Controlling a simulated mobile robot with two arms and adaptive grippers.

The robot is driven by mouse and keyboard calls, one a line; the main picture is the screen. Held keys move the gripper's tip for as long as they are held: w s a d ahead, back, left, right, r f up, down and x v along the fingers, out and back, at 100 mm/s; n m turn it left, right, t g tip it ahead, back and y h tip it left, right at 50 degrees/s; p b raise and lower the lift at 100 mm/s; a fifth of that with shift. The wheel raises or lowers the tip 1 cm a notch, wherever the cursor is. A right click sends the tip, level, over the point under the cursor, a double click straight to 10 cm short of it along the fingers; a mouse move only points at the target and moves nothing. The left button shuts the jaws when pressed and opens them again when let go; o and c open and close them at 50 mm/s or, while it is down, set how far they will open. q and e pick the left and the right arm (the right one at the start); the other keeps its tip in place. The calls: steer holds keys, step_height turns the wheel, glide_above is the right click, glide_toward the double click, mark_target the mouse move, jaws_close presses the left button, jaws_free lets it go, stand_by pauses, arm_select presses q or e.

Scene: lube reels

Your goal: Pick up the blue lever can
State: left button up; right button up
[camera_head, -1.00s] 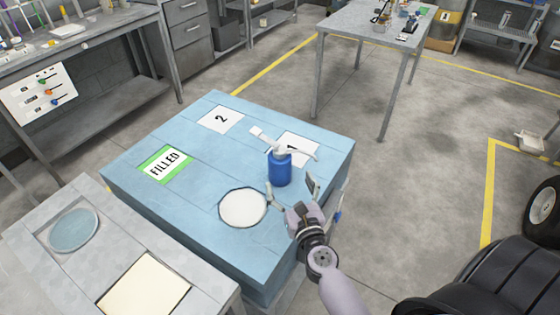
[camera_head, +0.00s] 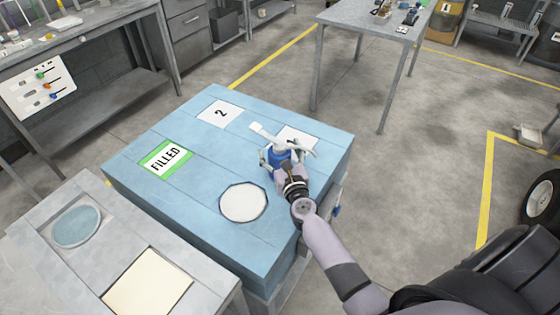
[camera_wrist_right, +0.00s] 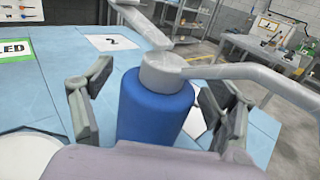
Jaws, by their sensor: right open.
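The blue lever can (camera_head: 283,156), with a pale grey cap, spout and lever, stands upright on the blue table (camera_head: 204,200), on or beside the white card near the right edge. In the right wrist view the can (camera_wrist_right: 154,106) stands between the two fingers. My right gripper (camera_head: 284,162) is open around the can, one finger on each side, with a gap visible at least on the left. In the head view the gripper hides much of the can's body. My left gripper is not in view.
A white round disc (camera_head: 243,202) lies left of my right gripper. A card marked 2 (camera_head: 219,113) and a green-edged FILLED card (camera_head: 166,158) lie on the table. A grey bench (camera_head: 55,268) adjoins at the lower left. The can's lever and spout stick out above my fingers.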

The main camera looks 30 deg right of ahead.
steer(key=shift+c, duration=0.5)
steer(key=shift+r, duration=0.1)
steer(key=c, duration=1.5)
